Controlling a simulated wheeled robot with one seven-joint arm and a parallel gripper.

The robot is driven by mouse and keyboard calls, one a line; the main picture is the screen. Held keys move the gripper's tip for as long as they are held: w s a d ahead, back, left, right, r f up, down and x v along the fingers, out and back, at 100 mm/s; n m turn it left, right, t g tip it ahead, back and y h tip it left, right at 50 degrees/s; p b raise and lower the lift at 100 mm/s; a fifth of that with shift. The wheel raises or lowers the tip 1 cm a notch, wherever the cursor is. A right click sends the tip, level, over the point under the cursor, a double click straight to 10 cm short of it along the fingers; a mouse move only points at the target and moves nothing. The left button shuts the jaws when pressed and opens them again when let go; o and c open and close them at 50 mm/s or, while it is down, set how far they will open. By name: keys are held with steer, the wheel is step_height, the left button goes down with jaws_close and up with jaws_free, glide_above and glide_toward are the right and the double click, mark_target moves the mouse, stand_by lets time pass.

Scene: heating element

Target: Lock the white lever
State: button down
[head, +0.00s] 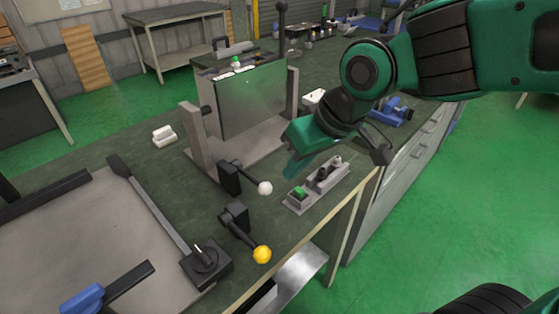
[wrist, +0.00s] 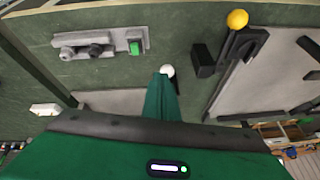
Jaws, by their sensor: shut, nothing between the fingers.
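The white lever has a white ball knob (head: 265,188) on a short dark arm. The arm comes from a black mount (head: 230,178) beside the upright metal panel, and points toward the bench's front edge. My gripper (head: 291,170) is shut and empty, pointing down to the right of the white knob in the head view. In the wrist view my gripper (wrist: 161,82) has its tip close to the white knob (wrist: 167,71). I cannot tell if they touch. The gripper hides most of the lever's arm and mount in that view.
A yellow-knobbed lever (head: 262,254) stands nearer the camera. A grey switch box (head: 318,184) with a green button lies right of the white lever. A metal panel (head: 245,100) between posts stands behind. A small white block (head: 164,136) lies at left.

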steer(key=shift+s+d+r, duration=0.25)
steer(key=shift+s+d, duration=0.35)
steer(key=shift+d, duration=0.05)
steer(key=s+d+f+m+g+h, duration=0.15)
steer(key=d+m, duration=0.25)
steer(key=d, duration=0.8)
steer(key=d+f+m+t+h, duration=0.1)
steer(key=d+f+m+h, duration=0.15)
steer(key=d, duration=0.95)
steer(key=s+d+f+m+g, duration=0.1)
steer(key=s+d+m+g, duration=0.2)
steer(key=s+d+m, duration=0.3)
steer(key=s+d, duration=0.5)
steer(key=shift+s+f, duration=0.2)
steer(key=shift+f, duration=0.15)
steer(key=shift+m, duration=0.25)
steer(key=shift+w+f, duration=0.25)
steer(key=shift+w, duration=0.4)
